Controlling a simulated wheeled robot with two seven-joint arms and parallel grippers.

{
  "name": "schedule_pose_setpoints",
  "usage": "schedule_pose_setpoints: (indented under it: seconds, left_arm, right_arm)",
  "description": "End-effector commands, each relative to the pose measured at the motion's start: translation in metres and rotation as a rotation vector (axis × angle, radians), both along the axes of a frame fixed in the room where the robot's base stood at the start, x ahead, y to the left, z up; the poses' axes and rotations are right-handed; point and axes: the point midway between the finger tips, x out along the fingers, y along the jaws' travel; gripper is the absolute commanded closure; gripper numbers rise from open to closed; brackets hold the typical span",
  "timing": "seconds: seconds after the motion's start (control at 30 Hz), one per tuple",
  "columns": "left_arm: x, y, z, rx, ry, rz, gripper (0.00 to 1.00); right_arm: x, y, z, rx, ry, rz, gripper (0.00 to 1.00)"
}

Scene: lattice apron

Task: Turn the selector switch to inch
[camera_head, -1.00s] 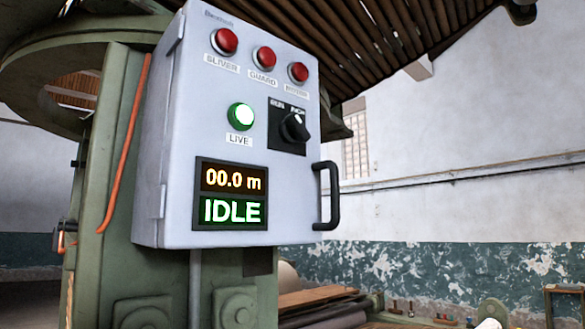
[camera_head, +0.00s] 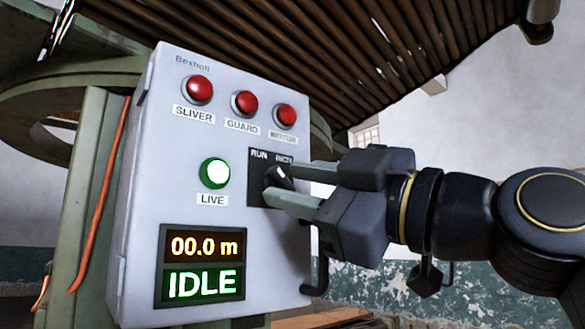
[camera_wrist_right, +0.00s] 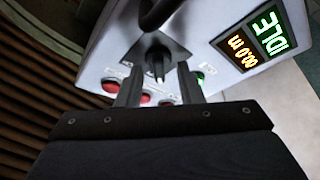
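The selector switch (camera_head: 277,178) is a black knob on a black plate, with RUN at the upper left and INCH at the upper right. Its white mark shows at the knob's upper right, on the side of the INCH label. My right gripper (camera_head: 280,182) reaches in from the right, one finger above and one below the knob. In the right wrist view the knob (camera_wrist_right: 156,62) lies between the two spread fingers (camera_wrist_right: 160,88), with gaps visible beside it. Contact cannot be made out. My left gripper is not in view.
The grey control box (camera_head: 140,200) carries red lamps (camera_head: 244,104), a lit green LIVE lamp (camera_head: 214,173) and a display (camera_head: 203,265) reading 00.0 m and IDLE. A black door handle (camera_head: 317,275) sits at the box's right edge, below my gripper.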

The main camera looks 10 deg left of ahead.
Motion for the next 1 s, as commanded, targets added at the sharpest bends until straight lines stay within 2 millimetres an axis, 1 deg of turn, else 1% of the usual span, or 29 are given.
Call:
schedule_pose_setpoints:
  seconds: [0.03, 0.13, 0.4, 0.47, 0.63, 0.67, 1.0]
  left_arm:
    - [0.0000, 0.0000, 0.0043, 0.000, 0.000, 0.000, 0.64]
    - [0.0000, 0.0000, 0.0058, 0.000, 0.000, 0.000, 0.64]
    - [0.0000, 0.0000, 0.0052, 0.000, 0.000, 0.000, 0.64]
    - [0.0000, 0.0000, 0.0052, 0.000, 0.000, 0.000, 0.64]
    - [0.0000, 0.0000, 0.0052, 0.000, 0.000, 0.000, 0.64]
    - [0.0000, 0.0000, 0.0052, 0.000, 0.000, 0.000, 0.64]
    - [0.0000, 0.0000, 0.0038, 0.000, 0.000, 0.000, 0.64]
  right_arm:
    - [0.0018, 0.0047, 0.0033, 0.000, 0.000, 0.000, 0.66]
    - [0.0039, 0.0098, 0.0038, 0.001, 0.000, -0.001, 0.66]
    - [0.0045, 0.0108, 0.0032, 0.002, 0.000, -0.001, 0.66]
    - [0.0045, 0.0108, 0.0032, 0.001, 0.000, -0.001, 0.73]
    - [0.0045, 0.0108, 0.0029, 0.001, 0.000, -0.001, 0.95]
    - [0.0045, 0.0108, 0.0029, 0.000, 0.000, -0.001, 0.96]
    - [0.0044, 0.0112, 0.0017, 0.038, 0.051, 0.000, 0.97]
